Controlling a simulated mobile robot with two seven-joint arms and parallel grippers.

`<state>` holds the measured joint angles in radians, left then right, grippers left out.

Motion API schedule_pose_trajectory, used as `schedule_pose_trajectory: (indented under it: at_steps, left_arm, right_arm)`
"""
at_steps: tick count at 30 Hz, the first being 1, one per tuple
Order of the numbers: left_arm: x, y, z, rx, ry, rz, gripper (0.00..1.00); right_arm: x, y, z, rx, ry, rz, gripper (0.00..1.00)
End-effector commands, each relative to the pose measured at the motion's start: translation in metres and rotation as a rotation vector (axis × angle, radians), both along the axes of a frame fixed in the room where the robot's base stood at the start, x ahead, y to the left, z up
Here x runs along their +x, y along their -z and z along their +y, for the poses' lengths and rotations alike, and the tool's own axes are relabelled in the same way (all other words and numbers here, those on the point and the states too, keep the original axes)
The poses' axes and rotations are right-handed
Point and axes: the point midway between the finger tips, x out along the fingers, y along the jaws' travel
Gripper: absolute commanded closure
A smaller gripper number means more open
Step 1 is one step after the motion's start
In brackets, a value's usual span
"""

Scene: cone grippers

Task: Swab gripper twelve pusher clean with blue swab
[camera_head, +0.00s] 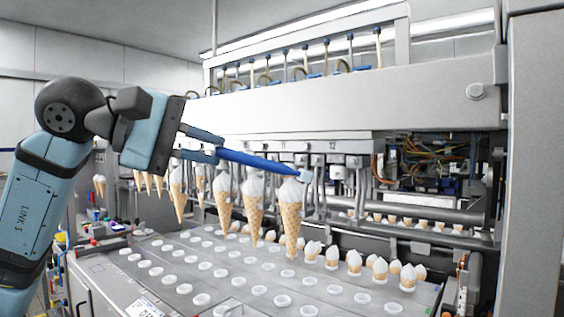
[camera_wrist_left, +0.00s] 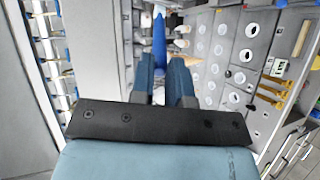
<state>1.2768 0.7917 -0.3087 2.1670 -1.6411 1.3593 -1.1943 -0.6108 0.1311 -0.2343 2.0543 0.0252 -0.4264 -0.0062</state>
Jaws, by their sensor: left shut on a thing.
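My left gripper (camera_head: 218,147) comes in from the left, shut on the blue swab (camera_head: 258,162). In the left wrist view the swab (camera_wrist_left: 160,42) stands out beyond the fingers of the gripper (camera_wrist_left: 162,72). Gripper twelve (camera_head: 333,172) hangs under the label 12, just right of the tip. I cannot tell whether the tip touches its pusher, which is too small to make out. My right gripper is not in view.
Several filled cones (camera_head: 224,203) hang in a row below the machine beam (camera_head: 330,92). A tray deck (camera_head: 215,270) with round holes lies beneath, several cones standing in its right part. Exposed wiring (camera_head: 420,162) is at the right, near a grey upright (camera_head: 535,170).

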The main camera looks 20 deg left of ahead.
Motion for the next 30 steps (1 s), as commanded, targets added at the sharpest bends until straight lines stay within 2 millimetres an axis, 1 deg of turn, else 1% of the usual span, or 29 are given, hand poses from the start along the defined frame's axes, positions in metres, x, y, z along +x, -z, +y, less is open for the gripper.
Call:
schedule_pose_trajectory:
  at_steps: [1, 6, 7, 9, 11, 21, 25, 30]
  left_arm:
    - [0.0, 0.001, 0.0, 0.0, 0.0, 0.0, 1.0]
    - [0.0, 0.0, 0.0, 0.0, 0.0, 0.0, 1.0]
    - [0.002, 0.0, -0.001, -0.001, 0.001, 0.001, 1.0]
    - [0.011, 0.0, -0.005, -0.002, 0.001, 0.002, 1.0]
    - [0.018, 0.0, -0.008, -0.002, 0.001, 0.002, 1.0]
    - [0.052, 0.002, -0.024, -0.002, 0.001, 0.001, 1.0]
    - [0.061, 0.004, -0.028, 0.0, 0.002, 0.0, 1.0]
    - [0.067, 0.004, -0.031, -0.001, 0.001, 0.001, 1.0]
  right_arm:
    - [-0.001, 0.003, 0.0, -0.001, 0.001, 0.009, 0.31]
    - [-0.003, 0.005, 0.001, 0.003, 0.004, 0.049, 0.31]
    - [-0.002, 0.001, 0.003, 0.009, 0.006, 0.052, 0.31]
    - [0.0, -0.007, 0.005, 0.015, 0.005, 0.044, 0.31]
    - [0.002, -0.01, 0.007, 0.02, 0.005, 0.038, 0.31]
    - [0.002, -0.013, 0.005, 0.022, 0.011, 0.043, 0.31]
    - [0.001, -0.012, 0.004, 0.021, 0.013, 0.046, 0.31]
    - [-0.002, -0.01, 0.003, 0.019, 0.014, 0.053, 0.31]
